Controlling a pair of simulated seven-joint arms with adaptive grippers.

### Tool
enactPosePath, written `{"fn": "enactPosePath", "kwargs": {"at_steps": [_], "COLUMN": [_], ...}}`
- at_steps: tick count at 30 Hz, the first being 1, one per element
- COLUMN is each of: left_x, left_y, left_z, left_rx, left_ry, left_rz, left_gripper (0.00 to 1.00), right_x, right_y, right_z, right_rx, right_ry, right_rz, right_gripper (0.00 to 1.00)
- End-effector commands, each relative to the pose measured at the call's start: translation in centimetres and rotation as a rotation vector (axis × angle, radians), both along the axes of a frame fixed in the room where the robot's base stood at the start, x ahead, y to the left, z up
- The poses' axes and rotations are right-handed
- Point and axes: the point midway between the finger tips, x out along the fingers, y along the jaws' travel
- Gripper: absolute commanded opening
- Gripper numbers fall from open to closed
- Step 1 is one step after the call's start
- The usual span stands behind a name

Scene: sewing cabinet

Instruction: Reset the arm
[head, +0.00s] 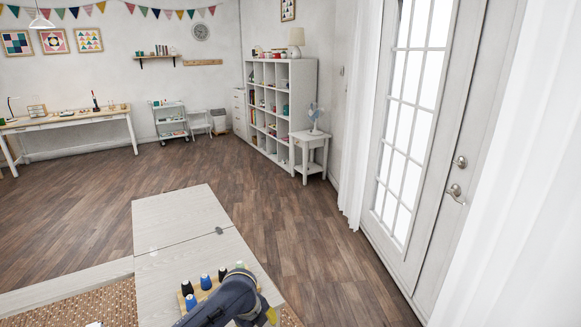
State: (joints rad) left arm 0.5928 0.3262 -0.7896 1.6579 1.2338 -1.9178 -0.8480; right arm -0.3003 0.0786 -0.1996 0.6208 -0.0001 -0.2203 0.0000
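A dark blue-grey arm link of mine (238,296) rises from the bottom edge over the front of a pale wood cabinet top (175,215). I cannot tell which arm it belongs to. No gripper fingers show in the head view, so neither gripper can be judged. Close beside the link, several thread spools, including a blue spool (206,282) and black ones, stand upright on a light wooden holder (181,299). The link hides part of the holder. A small yellow patch (271,316) shows at the link's right side.
Open wood floor (310,240) lies beyond and to the right. A glazed door (408,120) with white curtains stands right. A cube shelf (280,105), a side table with a fan (315,117) and a desk (65,121) stand farther back.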

Motion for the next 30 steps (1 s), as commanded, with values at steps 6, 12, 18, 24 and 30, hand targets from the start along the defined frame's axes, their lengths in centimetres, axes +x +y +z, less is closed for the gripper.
{"fn": "enactPosePath", "kwargs": {"at_steps": [6, 12, 18, 24, 30], "left_x": [-5.0, -9.1, -13.6, -18.8, -23.3], "left_y": [-0.9, 0.7, 4.3, 9.9, 15.0], "left_z": [-2.6, -3.5, -3.8, -3.1, -1.8], "left_rx": [-0.112, -0.199, -0.261, -0.29, -0.285], "left_ry": [-0.051, -0.105, -0.168, -0.252, -0.344], "left_rz": [0.243, 0.506, 0.794, 1.089, 1.305], "left_gripper": [0.45, 0.45, 0.45, 0.45, 0.45], "right_x": [0.0, 0.0, 0.0, 0.0, 0.0], "right_y": [0.0, 0.0, -0.1, -0.1, -0.2], "right_z": [0.0, 0.0, 0.0, 0.0, 0.0], "right_rx": [0.0, 0.0, -0.001, -0.001, -0.001], "right_ry": [0.0, 0.0, 0.0, 0.001, 0.001], "right_rz": [0.0, 0.0, 0.0, 0.001, 0.001], "right_gripper": [0.52, 0.52, 0.52, 0.52, 0.52]}}
